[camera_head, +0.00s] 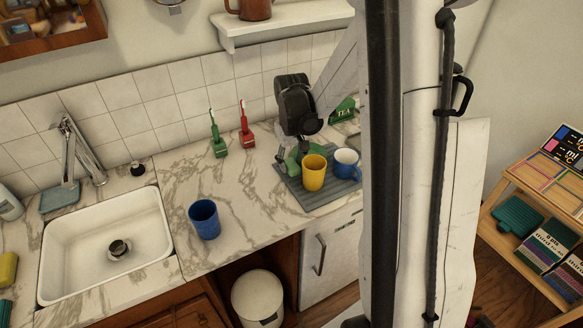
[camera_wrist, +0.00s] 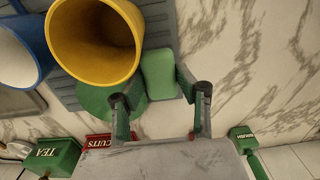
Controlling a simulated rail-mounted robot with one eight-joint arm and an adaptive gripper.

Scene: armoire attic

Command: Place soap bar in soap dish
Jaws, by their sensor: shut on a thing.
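The green soap bar (camera_wrist: 160,74) is between the two fingers of my gripper (camera_wrist: 161,92) in the wrist view, and the jaws are shut on it. In the head view my gripper (camera_head: 292,157) points down at the back of the grey ribbed mat, behind the yellow cup. A round green dish or plate (camera_wrist: 98,97) lies beside the bar, partly hidden by a finger and the yellow cup. A flat blue-grey tray (camera_head: 60,198) lies by the tap and may be the soap dish; I cannot tell for sure.
The yellow cup (camera_head: 313,174) and a blue mug (camera_head: 345,164) stand on the grey mat (camera_head: 312,202), close to my gripper. A blue cup (camera_head: 204,219) stands near the counter's front edge. Green and red brush-like items stand by the wall. A white sink (camera_head: 82,253) is at left.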

